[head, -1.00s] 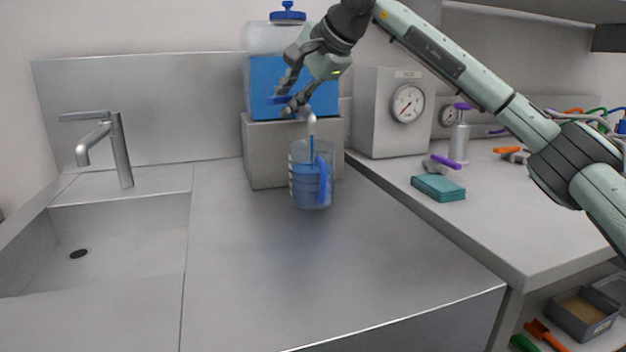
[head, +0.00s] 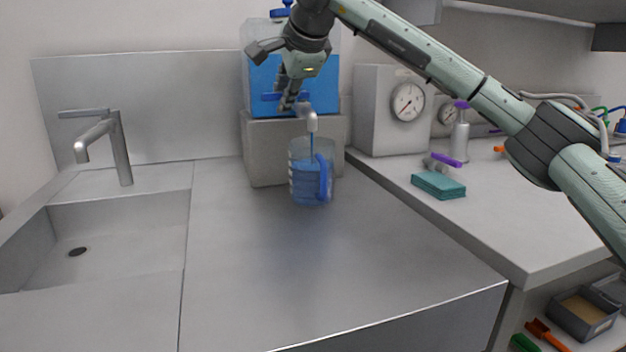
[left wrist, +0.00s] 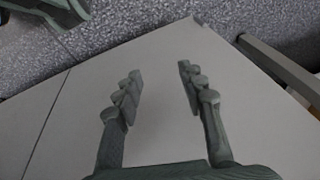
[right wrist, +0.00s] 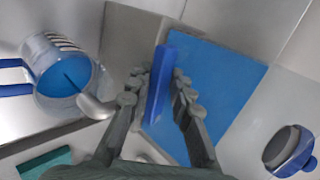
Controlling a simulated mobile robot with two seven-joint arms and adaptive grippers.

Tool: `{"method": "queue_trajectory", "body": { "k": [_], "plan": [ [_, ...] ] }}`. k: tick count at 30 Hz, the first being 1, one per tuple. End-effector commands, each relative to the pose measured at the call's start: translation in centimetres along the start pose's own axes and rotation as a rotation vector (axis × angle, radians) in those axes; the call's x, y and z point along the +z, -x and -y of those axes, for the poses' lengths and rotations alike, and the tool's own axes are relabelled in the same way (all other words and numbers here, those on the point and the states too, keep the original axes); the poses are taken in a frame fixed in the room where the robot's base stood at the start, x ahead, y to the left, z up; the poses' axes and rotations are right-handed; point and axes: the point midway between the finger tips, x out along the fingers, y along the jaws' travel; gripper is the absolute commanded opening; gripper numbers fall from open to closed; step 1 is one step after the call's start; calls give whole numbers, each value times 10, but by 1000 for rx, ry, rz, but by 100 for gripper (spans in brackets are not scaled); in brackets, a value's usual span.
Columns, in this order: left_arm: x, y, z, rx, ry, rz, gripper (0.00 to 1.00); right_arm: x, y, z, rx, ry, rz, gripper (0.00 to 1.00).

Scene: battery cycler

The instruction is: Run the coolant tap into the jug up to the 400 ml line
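The clear jug (head: 303,186) with a blue handle stands upright under the tap spout (head: 311,118). A blue stream falls from the spout into it. Blue coolant fills more than half of the jug; its scale marks are too small to read. The jug also shows in the right wrist view (right wrist: 48,60). The tap's blue lever (right wrist: 160,85) lies between the fingers of my right gripper (right wrist: 161,90), which look closed on it. In the head view, this gripper (head: 287,92) is at the tap in front of the coolant tank (head: 262,75). My left gripper (left wrist: 160,72) is open and empty.
A sink (head: 110,235) with a steel faucet (head: 119,150) is at left. The steel counter (head: 300,270) is clear in front of the jug.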

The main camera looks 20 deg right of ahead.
Motion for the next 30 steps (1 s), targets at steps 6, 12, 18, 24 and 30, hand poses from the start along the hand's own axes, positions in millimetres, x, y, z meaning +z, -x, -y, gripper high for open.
{"method": "queue_trajectory", "body": {
  "k": [6, 12, 18, 24, 30],
  "plan": [
    [0, 2, 0, 0, 0, 0, 40, 1, -3, 5, -3, -84, -91, 20],
    [0, 2, 0, 0, 0, 0, 40, 0, -3, 5, -3, -83, -89, 20],
    [-2, 6, 1, 0, 0, 0, 40, 0, -4, 7, -2, -83, -89, 20],
    [-2, 6, 1, 0, 0, 0, 40, 0, -6, 8, -3, -82, -89, 20],
    [-2, 6, 1, 0, 0, 0, 40, 0, -6, 8, -2, -82, -89, 30]
  ]
}}
